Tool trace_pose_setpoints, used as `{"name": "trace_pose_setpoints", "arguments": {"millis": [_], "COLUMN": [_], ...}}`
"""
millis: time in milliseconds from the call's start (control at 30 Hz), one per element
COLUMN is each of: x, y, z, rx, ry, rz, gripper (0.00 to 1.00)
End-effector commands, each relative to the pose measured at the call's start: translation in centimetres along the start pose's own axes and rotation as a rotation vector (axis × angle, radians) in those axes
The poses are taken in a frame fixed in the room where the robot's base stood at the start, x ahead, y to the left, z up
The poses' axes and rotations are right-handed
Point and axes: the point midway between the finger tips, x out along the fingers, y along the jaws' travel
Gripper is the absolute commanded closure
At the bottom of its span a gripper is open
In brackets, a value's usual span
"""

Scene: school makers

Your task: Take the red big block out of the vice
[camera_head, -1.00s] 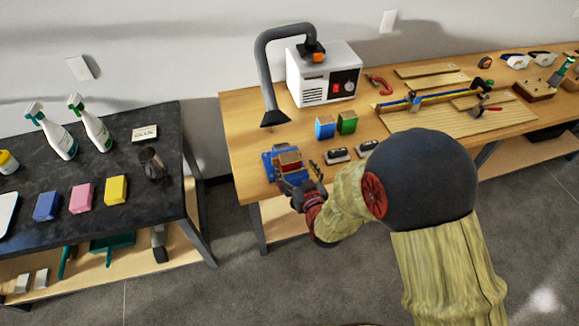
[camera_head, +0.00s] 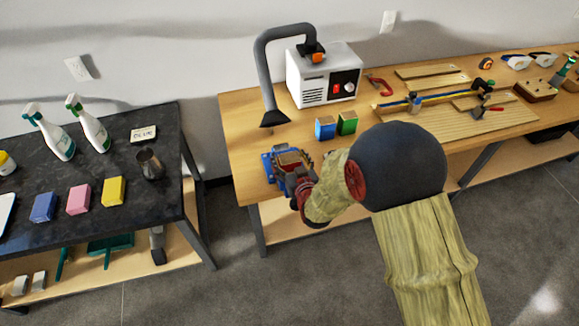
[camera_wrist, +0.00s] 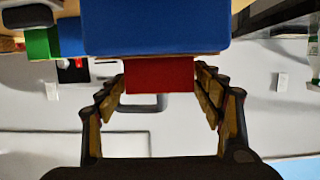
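The blue vice (camera_head: 267,165) stands at the left end of the wooden workbench. It fills the top of the wrist view (camera_wrist: 155,25). The red big block (camera_wrist: 160,76) juts out of the vice there, with a thin tan layer between its red part and the blue body. My gripper (camera_head: 298,178) is at the vice and hides most of the block's front in the head view. In the wrist view my gripper (camera_wrist: 160,82) is open, one finger on each side of the block. The fingertips are close to its sides; whether they touch cannot be told.
A blue box (camera_head: 325,127) and a green box (camera_head: 347,123) stand behind my forearm. A white machine (camera_head: 325,75) with a grey hose (camera_head: 267,80) stands at the back. The dark table (camera_head: 110,165) is to the left, past a gap.

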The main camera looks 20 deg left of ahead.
Motion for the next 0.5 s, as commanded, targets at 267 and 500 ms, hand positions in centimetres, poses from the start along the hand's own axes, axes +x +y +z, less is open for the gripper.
{"name": "trace_pose_setpoints", "arguments": {"millis": [267,500], "x": [-0.02,-0.02], "y": [0.0,0.0], "z": [0.01,0.02], "rx": [0.0,0.0], "ry": [0.0,0.0], "rz": [0.0,0.0], "gripper": [0.51,0.64]}}
